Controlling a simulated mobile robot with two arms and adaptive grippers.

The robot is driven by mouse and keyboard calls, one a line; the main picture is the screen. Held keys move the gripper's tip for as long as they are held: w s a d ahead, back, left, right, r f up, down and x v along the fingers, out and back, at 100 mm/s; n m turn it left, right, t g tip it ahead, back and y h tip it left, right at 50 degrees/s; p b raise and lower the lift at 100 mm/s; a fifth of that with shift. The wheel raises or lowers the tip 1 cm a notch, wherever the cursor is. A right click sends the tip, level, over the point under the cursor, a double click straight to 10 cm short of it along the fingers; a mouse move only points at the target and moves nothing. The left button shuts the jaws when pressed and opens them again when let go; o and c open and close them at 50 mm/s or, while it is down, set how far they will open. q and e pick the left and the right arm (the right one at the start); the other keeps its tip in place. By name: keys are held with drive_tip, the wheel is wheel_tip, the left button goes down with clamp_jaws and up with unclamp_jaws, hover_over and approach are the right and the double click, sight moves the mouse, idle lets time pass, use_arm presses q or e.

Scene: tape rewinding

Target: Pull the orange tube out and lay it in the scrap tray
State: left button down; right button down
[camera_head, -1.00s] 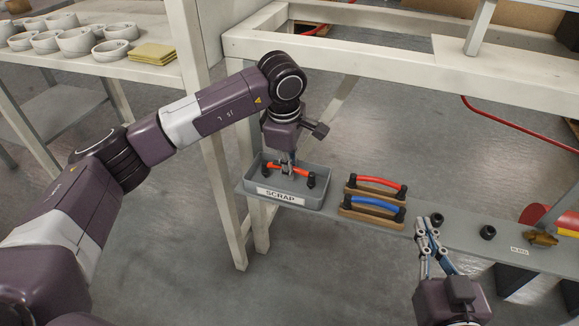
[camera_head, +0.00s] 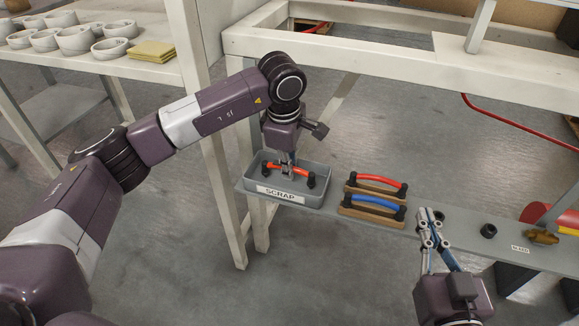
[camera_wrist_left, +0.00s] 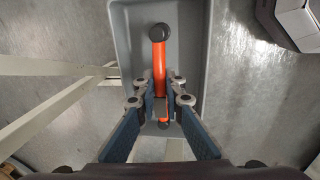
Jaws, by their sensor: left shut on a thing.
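The orange tube (camera_head: 276,167) has black end caps and lies inside the grey scrap tray (camera_head: 322,192). My left gripper (camera_head: 287,174) points down into the tray and is shut on the tube's middle. In the left wrist view the tube (camera_wrist_left: 159,58) runs lengthwise along the tray (camera_wrist_left: 127,18), and the gripper (camera_wrist_left: 160,95) covers part of it. My right gripper (camera_head: 431,222) is over the grey shelf, close to a black fitting (camera_head: 439,215). Whether its fingers touch that fitting is unclear.
A red tube (camera_head: 382,180) and a blue tube (camera_head: 376,202) sit on wooden holders right of the tray. Another black fitting (camera_head: 489,230) and a brass part (camera_head: 543,237) are further right on the narrow shelf (camera_head: 465,232). A white frame (camera_head: 350,50) rises behind.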

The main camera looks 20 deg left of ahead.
use_arm(q)
drive_tip(key=c, duration=2)
unclamp_jaws()
drive_tip(key=shift+o, duration=0.2)
drive_tip(key=shift+r, duration=0.2)
wheel_tip(320, 180, up, 11)
drive_tip(key=s, duration=0.1)
drive_tip(key=shift+s+r, duration=0.2)
drive_tip(key=shift+s, duration=0.2)
drive_tip(key=shift+s, duration=0.1)
